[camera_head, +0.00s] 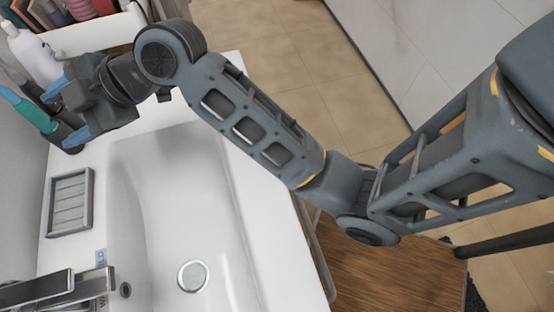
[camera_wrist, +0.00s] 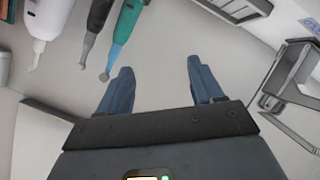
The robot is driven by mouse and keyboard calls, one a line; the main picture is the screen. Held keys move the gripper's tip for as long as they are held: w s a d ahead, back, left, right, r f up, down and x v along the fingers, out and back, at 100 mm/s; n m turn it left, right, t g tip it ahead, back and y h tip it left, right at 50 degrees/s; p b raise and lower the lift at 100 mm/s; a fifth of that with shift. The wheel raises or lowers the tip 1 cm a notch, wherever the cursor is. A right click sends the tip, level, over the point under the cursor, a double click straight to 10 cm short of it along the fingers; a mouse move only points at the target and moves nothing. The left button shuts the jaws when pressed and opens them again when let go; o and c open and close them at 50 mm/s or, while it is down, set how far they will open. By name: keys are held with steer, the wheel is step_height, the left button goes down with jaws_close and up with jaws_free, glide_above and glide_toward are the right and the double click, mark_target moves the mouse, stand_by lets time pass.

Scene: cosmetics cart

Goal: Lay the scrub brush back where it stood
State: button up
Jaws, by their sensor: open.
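My gripper (camera_head: 61,118) is open at the far left end of the counter, near the wall. The wrist view shows its two blue fingers (camera_wrist: 160,68) spread, with only pale surface between them. The teal tool also shows in the head view (camera_head: 35,116), partly behind my gripper. I cannot tell whether either is the scrub brush; no brush bristles are clearly visible.
A white bottle (camera_head: 34,52) stands behind my gripper, near a white rack (camera_head: 95,35) of several items. A grey ribbed dish (camera_head: 70,203) lies on the counter. The white basin (camera_head: 165,190) and metal faucet (camera_head: 45,290) are nearer the bottom. Counter around the dish is clear.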

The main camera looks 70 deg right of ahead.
steer(key=s+a+f+m+t+h, duration=0.1)
steer(key=s+f+m+h, duration=0.25)
steer(key=s+m, duration=0.4)
steer(key=s+a+f+m+t+h, duration=0.15)
steer(key=s+f+m, duration=0.35)
steer(key=s, duration=0.6)
steer(key=s+d, duration=0.1)
steer(key=s, duration=0.2)
steer(key=s+d+m+h, duration=0.1)
steer(key=s, duration=0.3)
steer(key=s+d+m+h, duration=0.1)
steer(key=s+d, duration=0.1)
steer(key=s, duration=0.2)
steer(key=shift+s+d, duration=0.1)
steer(key=shift+s, duration=0.05)
steer(key=s+d+r, duration=0.2)
steer(key=s, duration=0.2)
steer(key=s+d+r, duration=0.2)
steer(key=s, duration=0.3)
steer(key=shift+s+d+r+n+t, duration=0.15)
steer(key=shift+d+r+n+t, duration=0.1)
steer(key=shift+n+t, duration=0.15)
steer(key=shift+a, duration=0.1)
